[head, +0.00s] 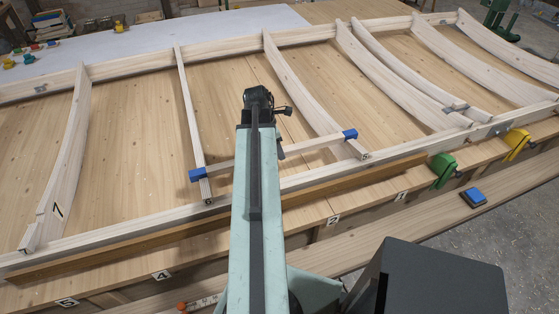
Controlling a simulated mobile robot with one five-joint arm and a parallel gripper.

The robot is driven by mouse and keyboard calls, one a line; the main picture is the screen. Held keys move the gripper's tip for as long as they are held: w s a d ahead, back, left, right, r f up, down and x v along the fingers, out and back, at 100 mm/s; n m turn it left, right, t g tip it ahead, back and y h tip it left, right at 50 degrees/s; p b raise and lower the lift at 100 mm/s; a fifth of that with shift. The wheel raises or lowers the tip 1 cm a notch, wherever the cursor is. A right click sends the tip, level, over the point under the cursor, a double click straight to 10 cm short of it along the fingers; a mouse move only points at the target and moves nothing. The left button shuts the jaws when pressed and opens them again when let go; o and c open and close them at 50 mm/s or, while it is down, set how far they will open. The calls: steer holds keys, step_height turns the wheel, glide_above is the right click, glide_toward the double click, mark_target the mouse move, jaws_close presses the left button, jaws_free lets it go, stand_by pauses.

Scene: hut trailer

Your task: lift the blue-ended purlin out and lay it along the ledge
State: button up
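The blue-ended purlin (307,145) is a pale wooden bar with a blue block at each end. It lies crosswise between two ribs of the timber frame, its left end near the front rail and its right end farther back. My arm crosses in front of its middle. My gripper is mostly hidden behind the arm; a small dark part (281,149) shows beside the purlin. I cannot tell whether it touches or grips the bar. A pale wooden ledge (370,200) runs along the front of the frame, with number cards on its front face.
A brown strip (330,192) lies along the front rail. Green (443,170) and yellow (516,144) clamps sit at the right. A blue-topped block (473,198) rests on the lower plank (430,222). Curved ribs (395,87) crowd the right. A dark box (440,280) fills the lower right.

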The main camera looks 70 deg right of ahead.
steer(key=shift+s+f, duration=0.1)
steer(key=shift+f, duration=0.15)
steer(key=shift+c, duration=0.3)
jaws_close()
stand_by(1.0)
